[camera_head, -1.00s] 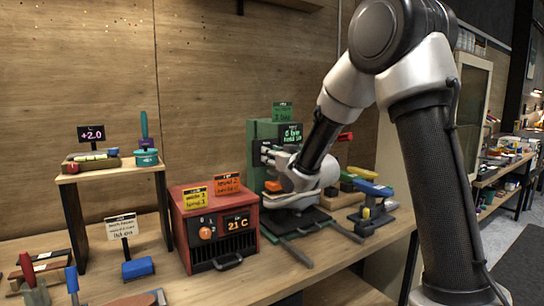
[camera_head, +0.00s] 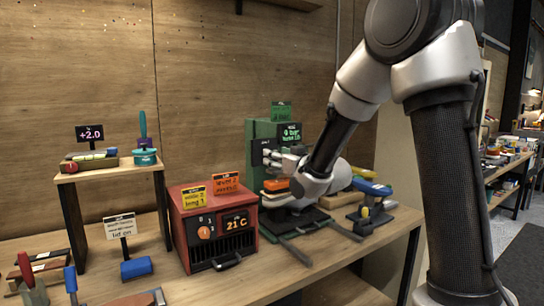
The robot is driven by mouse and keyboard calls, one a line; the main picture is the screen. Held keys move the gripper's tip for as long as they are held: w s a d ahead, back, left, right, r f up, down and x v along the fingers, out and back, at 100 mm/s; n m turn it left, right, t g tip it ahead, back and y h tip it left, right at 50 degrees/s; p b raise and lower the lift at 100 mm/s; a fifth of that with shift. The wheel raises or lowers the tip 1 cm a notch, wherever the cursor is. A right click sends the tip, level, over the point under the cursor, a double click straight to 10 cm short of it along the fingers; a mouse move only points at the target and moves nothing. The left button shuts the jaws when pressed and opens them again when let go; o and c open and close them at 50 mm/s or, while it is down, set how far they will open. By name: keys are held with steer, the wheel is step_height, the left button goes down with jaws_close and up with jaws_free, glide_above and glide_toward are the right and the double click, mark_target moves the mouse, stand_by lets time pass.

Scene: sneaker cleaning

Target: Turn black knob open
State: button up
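A green machine (camera_head: 258,131) with a small lit display (camera_head: 290,132) stands at the back of the bench. A dark part (camera_head: 262,152) shows on its front; I cannot tell whether this is the black knob. My gripper (camera_head: 278,158) is in front of the machine, its pale fingers close to that dark part. Whether they touch it is unclear, and their opening is too small to tell. My arm hides the right side of the machine. An orange and white sneaker-like object (camera_head: 276,186) sits below my gripper, partly hidden.
A red heater box (camera_head: 218,205) with an orange knob (camera_head: 204,232) and a 21 C display stands left of the machine. A blue-handled tool (camera_head: 372,188) lies to the right. A small shelf (camera_head: 110,171) stands at left. Dark rails (camera_head: 296,251) reach the bench front.

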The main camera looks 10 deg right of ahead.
steer(key=v, duration=0.7)
steer(key=shift+s, duration=0.35)
steer(key=shift+d, duration=0.1)
steer(key=s+d+f+g+h, duration=0.2)
steer(key=f+g, duration=0.1)
steer(key=f, duration=0.3)
steer(key=s+d+f+g+h, duration=0.1)
steer(key=s+d+f+g, duration=0.15)
steer(key=f, duration=0.45)
steer(key=s+d+f+m+g+h, duration=0.1)
steer(key=s+d+f+g+h, duration=0.15)
steer(key=s+g, duration=0.35)
steer(key=s+d+r, duration=0.1)
steer(key=s+r, duration=0.2)
steer(key=s, duration=0.4)
steer(key=s+d+r+m+g, duration=0.1)
steer(key=s+r, duration=0.2)
steer(key=s, duration=0.5)
steer(key=s+d+r+m, duration=0.1)
steer(key=s+d+r, duration=0.1)
steer(key=s, duration=0.5)
steer(key=shift+v, duration=0.75)
